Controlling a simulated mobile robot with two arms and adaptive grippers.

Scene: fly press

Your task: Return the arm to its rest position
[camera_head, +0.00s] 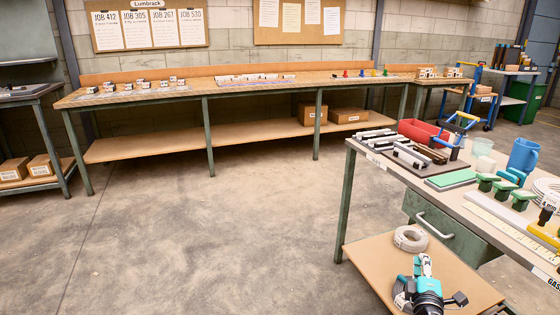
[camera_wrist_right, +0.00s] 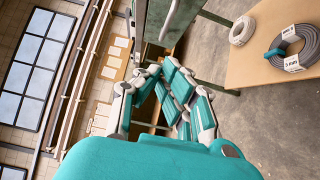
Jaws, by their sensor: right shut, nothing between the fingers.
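My right gripper (camera_head: 424,264) shows at the bottom of the head view, teal and black, in front of the lower shelf of the right-hand workbench. In the right wrist view its teal and grey fingers (camera_wrist_right: 172,88) are closed together with nothing between them. It appears apart from the bench. My left gripper is not in view.
The workbench (camera_head: 452,185) on the right carries a red bin (camera_head: 422,131), a blue jug (camera_head: 523,155) and green-handled tools. A white coil (camera_head: 410,238) lies on its lower shelf (camera_head: 372,262). A long bench (camera_head: 232,82) stands at the back. The floor (camera_head: 220,200) between is clear.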

